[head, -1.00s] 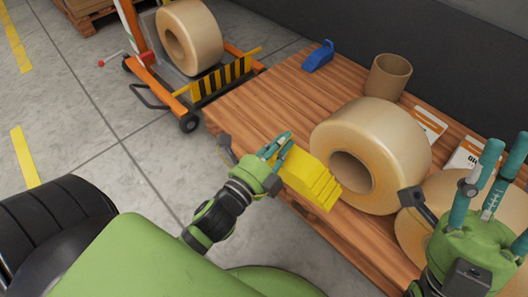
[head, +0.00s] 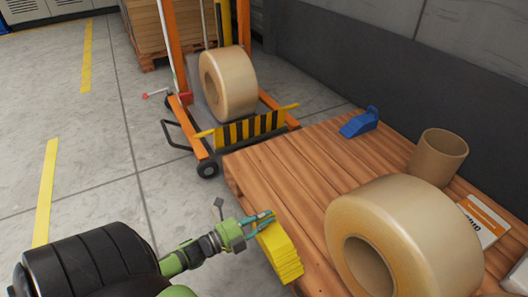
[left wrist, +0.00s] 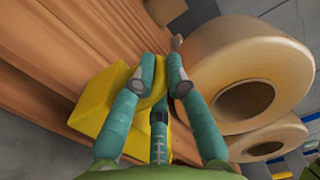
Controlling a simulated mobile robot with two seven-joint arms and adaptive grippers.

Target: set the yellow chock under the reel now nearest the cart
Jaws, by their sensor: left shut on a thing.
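The yellow stepped chock (head: 280,256) is held at the table's near left edge, and it also shows in the left wrist view (left wrist: 98,98). My left gripper (head: 263,222) is shut on it; its teal fingers (left wrist: 160,85) partly cover it. A large tan reel (head: 432,225) stands on the table to the right of the chock, with a narrow gap in the head view. The same reel shows in the left wrist view (left wrist: 262,52). I cannot tell whether the chock touches the table. The orange cart (head: 203,152) stands beyond the table and carries another reel (head: 236,82). My right gripper is out of view.
On the wooden table (head: 290,160) are a blue chock (head: 359,122), a brown cardboard tube (head: 437,158) and a white-and-orange card (head: 487,222). A further reel (left wrist: 268,138) lies past the large one in the left wrist view. A dark wall borders the back.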

